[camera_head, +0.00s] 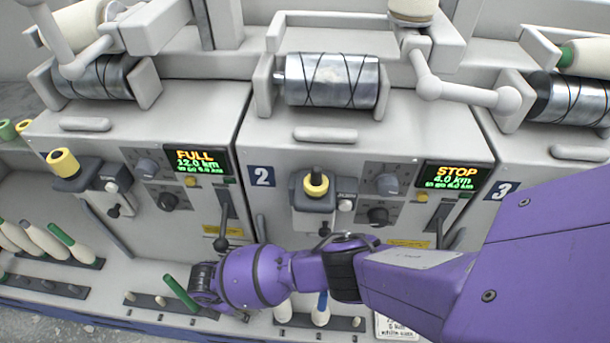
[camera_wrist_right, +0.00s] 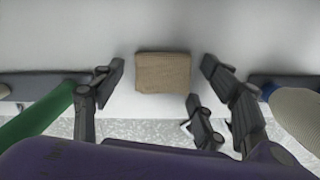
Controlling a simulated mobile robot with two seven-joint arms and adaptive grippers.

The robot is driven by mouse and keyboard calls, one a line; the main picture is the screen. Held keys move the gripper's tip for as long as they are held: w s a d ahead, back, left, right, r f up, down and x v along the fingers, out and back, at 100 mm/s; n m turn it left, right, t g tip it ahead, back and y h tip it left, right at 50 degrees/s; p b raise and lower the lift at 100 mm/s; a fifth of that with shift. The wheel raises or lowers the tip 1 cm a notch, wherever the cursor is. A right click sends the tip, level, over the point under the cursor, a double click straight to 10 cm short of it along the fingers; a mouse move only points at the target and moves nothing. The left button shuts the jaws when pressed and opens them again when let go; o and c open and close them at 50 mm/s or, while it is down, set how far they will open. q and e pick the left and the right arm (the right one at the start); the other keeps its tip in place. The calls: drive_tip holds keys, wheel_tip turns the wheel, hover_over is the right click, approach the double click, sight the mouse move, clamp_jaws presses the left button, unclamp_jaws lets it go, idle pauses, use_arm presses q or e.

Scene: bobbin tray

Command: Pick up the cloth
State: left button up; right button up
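The cloth (camera_wrist_right: 163,73) is a small tan, folded-looking rectangle in the upper middle of the right wrist view. It lies against a pale grey surface. My right gripper (camera_wrist_right: 160,82) is open, with dark fingers to the left and right of the cloth in the picture. Clear gaps show between the fingers and the cloth, and nothing is held. In the head view my purple right arm comes in from the right and reaches down to the lower middle, and the cloth is hidden there. My left gripper is in neither view.
A green tube (camera_wrist_right: 38,125) stands left of the fingers and a whitish bobbin (camera_wrist_right: 300,112) right of them. In the head view, machine units with a FULL display (camera_head: 197,160) and a STOP display (camera_head: 453,177) stand behind. Several bobbins stand on low racks (camera_head: 60,285).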

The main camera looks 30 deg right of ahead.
drive_tip(key=shift+w+r, duration=0.1)
drive_tip(key=shift+w, duration=0.1)
drive_tip(key=c, duration=0.8)
drive_tip(key=shift+a+r, duration=0.1)
drive_tip(key=shift+r, duration=0.05)
drive_tip(key=shift+s+r, duration=0.15)
drive_tip(key=shift+r, duration=0.1)
wheel_tip(320, 180, up, 7)
drive_tip(key=shift+f+p, duration=0.2)
drive_tip(key=shift+p, duration=0.9)
drive_tip(key=s+a, duration=0.4)
drive_tip(key=s, duration=0.1)
drive_tip(key=s+a, duration=0.3)
drive_tip(key=s, duration=0.2)
drive_tip(key=s+a, duration=0.4)
drive_tip(key=s, duration=0.2)
drive_tip(key=shift+a+f, duration=0.2)
drive_tip(key=shift+a, duration=0.15)
drive_tip(key=shift+o, duration=1.4)
drive_tip(key=shift+c, duration=1.4)
